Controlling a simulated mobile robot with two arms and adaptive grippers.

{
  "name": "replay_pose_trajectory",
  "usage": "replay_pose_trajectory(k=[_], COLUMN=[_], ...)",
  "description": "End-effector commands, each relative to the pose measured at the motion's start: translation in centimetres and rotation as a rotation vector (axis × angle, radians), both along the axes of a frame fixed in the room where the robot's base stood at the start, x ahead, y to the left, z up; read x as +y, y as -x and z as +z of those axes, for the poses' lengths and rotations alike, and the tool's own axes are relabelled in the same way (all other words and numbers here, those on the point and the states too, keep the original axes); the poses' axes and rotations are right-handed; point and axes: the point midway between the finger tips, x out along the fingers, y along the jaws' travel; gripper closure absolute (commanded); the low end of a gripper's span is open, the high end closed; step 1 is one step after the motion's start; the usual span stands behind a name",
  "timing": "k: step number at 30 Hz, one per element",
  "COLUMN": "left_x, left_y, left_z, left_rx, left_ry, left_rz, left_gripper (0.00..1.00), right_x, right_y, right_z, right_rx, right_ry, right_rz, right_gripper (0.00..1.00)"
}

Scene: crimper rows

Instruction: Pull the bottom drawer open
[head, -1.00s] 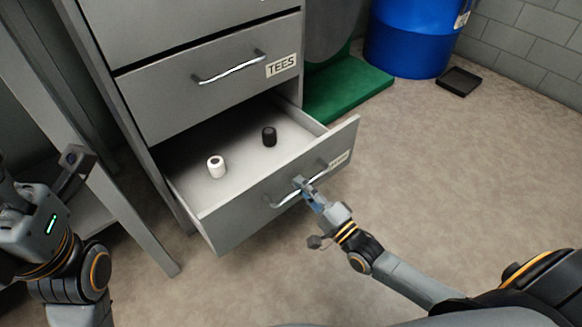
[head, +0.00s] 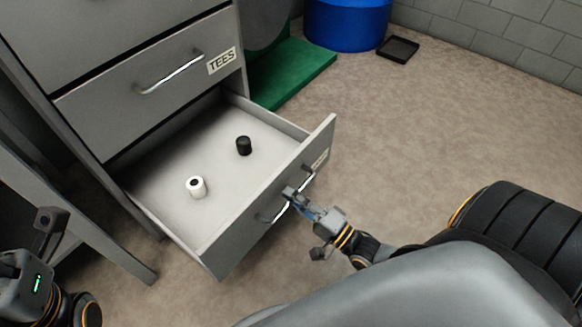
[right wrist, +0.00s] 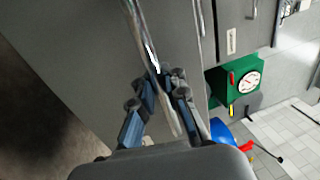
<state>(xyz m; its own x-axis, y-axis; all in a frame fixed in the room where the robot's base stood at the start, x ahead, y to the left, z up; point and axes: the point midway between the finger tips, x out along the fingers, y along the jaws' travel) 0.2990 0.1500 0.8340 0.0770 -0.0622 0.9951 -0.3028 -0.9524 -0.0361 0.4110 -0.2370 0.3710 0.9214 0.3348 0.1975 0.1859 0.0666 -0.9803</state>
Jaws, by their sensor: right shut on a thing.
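The bottom drawer (head: 168,151) of the grey cabinet stands well open, with its inside in view. A white fitting (head: 196,187) and a black fitting (head: 244,146) stand apart on its floor. My right gripper (head: 290,195) is shut on the drawer's silver bar handle (head: 267,219) near its middle. In the right wrist view the handle (right wrist: 142,35) runs between the blue-padded fingers (right wrist: 160,95).
The drawer above, labelled TEES (head: 222,61), is shut. A grey table leg (head: 120,258) stands left of the cabinet. A green base (head: 300,75), a blue barrel (head: 347,22) and a black tray (head: 398,49) lie behind. The floor to the right is clear.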

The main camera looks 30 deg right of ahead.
Motion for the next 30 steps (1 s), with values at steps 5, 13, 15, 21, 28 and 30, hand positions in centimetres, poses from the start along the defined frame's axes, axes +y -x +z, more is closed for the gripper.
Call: replay_pose_trajectory(k=[5, 13, 15, 21, 28, 30], left_x=[0.0, 0.0, 0.0, 0.0, 0.0, 0.0], left_y=[0.0, 0.0, 0.0, 0.0, 0.0, 0.0], left_z=[0.0, 0.0, 0.0, 0.0, 0.0, 0.0], left_rx=[0.000, 0.001, -0.002, -0.002, 0.000, 0.000], left_ry=[0.000, 0.000, -0.002, -0.002, -0.001, -0.001], left_rz=[0.000, 0.000, 0.001, 0.001, 0.000, 0.000], left_gripper=[0.57, 0.57, 0.57, 0.57, 0.57, 0.57], right_x=[0.0, 0.0, 0.0, -0.7, -2.4, -2.8], right_y=[0.1, 0.0, 0.1, 2.0, 6.6, 7.9], right_z=[-0.4, -0.1, -0.1, -0.6, -1.7, -1.9], right_rx=[0.010, 0.004, 0.004, 0.008, 0.010, 0.009], right_ry=[0.003, 0.001, 0.001, 0.003, 0.004, 0.004], right_rz=[0.001, 0.000, 0.000, 0.000, 0.001, 0.001], right_gripper=[0.72, 0.65, 0.65, 0.65, 0.65, 0.65])
